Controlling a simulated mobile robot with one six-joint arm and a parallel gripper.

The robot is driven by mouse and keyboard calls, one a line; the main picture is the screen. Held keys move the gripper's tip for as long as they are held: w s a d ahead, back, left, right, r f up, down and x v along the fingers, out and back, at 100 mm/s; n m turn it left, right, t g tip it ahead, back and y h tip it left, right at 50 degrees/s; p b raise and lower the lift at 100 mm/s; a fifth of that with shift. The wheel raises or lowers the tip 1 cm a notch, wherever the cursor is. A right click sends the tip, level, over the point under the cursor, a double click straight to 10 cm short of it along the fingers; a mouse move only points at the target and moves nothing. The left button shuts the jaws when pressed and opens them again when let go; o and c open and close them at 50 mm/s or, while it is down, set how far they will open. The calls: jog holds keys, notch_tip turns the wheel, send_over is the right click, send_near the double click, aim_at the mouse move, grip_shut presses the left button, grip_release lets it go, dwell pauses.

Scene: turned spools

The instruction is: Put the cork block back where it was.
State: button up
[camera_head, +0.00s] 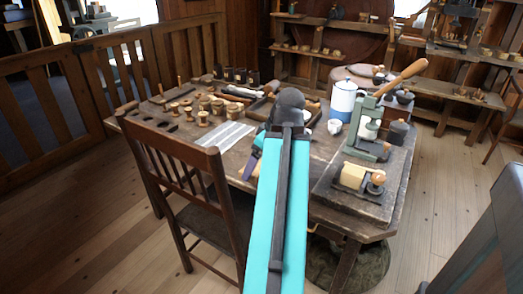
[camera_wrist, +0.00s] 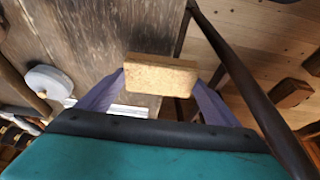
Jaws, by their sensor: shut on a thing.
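The cork block (camera_wrist: 160,72) is a tan, speckled rectangular block, seen in the wrist view between the two purple fingers of my gripper (camera_wrist: 160,88). The gripper is shut on it, with a finger at each end. Brown tabletop shows behind the block; I cannot tell how high the block is above it. In the head view, my gripper (camera_head: 256,153) is over the front of the wooden table (camera_head: 330,195), and my arm hides most of it. I cannot make out the cork block clearly there.
A striped cloth (camera_head: 226,134) lies left of my gripper, with several turned spools (camera_head: 203,118) behind it. A wooden chair (camera_head: 215,190) stands at the front left.

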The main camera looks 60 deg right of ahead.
jog(key=shift+w+d+r+p, duration=0.1)
jog(key=shift+w+d+p, duration=0.3)
jog(key=shift+p, duration=1.1)
jog(key=shift+w+d+f+p, duration=0.1)
jog(key=shift+d+p, duration=0.55)
jog(key=shift+p, duration=0.85)
jog(key=shift+w+d+r+p, duration=0.15)
jog(key=shift+d+p, duration=0.35)
jog(key=shift+p, duration=1)
jog(key=shift+w+d+p, duration=0.1)
jog(key=shift+p, duration=0.2)
jog(key=p, duration=0.3)
jog(key=d+p, duration=0.1)
jog(key=p, duration=0.2)
jog(key=shift+w+d+f, duration=0.15)
jog(key=shift+w+f, duration=0.05)
jog(key=shift+w, duration=0.1)
jog(key=w+d, duration=0.1)
jog(key=d, duration=0.2)
jog(key=w+d+f+p, duration=0.1)
jog(key=w+d, duration=0.1)
jog(key=d, duration=0.1)
jog(key=w+d, duration=0.1)
jog(key=d, duration=0.2)
jog(key=shift+w+d+f+p, duration=0.15)
jog(key=shift+w+d+p, duration=0.15)
jog(key=shift+f, duration=0.1)
jog(key=shift+f+p, duration=0.5)
jog(key=shift+f, duration=1.2)
jog(key=shift+f, duration=0.1)
